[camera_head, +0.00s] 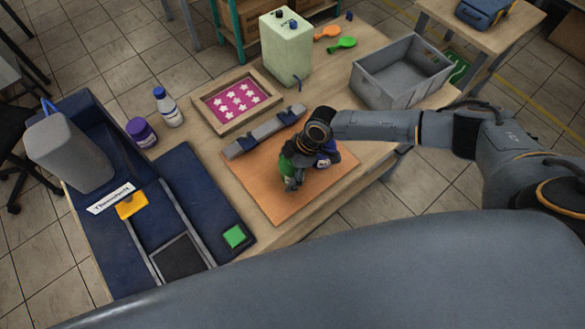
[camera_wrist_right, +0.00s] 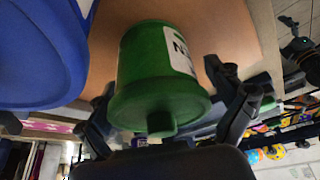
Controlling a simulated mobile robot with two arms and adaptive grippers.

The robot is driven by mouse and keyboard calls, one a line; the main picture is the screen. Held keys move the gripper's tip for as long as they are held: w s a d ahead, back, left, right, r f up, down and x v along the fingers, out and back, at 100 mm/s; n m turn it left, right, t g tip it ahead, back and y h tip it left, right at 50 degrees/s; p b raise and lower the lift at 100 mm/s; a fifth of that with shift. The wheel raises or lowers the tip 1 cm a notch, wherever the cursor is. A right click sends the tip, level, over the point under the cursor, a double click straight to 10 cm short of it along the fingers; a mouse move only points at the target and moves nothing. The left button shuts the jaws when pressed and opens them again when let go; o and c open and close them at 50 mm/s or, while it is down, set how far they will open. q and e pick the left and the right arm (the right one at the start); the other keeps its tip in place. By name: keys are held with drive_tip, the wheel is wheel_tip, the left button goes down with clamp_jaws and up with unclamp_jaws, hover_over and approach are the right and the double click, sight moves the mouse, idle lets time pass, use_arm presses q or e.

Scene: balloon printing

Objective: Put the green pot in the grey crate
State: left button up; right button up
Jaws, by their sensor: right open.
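The green pot (camera_wrist_right: 160,70), with a white label, stands between the spread fingers of my right gripper (camera_wrist_right: 165,98) in the right wrist view. The fingers are open on either side of it; I cannot tell whether either touches it. In the head view the right gripper (camera_head: 294,178) is over the orange-brown mat, hiding most of the green pot (camera_head: 286,162). A blue pot (camera_wrist_right: 38,50) stands close beside it, and it also shows in the head view (camera_head: 328,154). The grey crate (camera_head: 383,92) is on the table at the upper right. My left gripper is not in view.
An orange balloon (camera_head: 327,33) and a green balloon (camera_head: 342,43) lie between canister and crate.

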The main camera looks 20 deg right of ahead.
drive_tip(key=shift+c, duration=0.5)
drive_tip(key=c, duration=1.2)
drive_tip(key=shift+r, duration=0.1)
